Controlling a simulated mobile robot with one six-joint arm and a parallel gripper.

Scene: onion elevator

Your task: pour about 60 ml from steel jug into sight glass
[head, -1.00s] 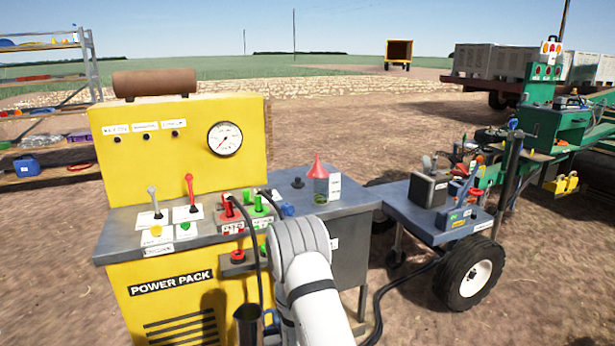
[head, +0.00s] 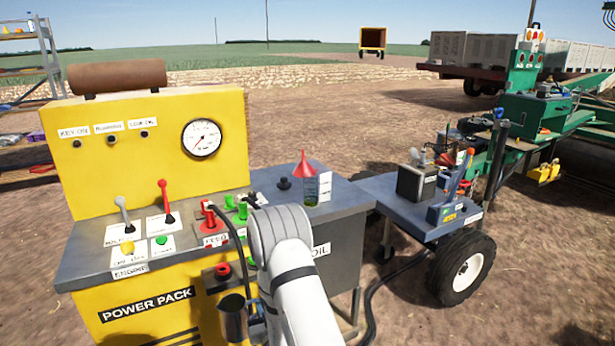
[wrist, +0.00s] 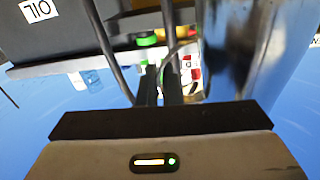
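The steel jug (head: 233,318) is upright at the front of the power pack, beside my arm, at the bottom of the head view. In the wrist view its shiny wall (wrist: 245,50) fills the upper right. My gripper (wrist: 160,88) has its two dark fingers close together beside the jug, seemingly on its handle; the exact contact is hard to see.
The yellow power pack (head: 90,170) has levers and red and green couplings with black hoses near the jug. The grey oil tank (head: 330,250) is right of my arm. A blue-grey cart (head: 385,190) stands farther right.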

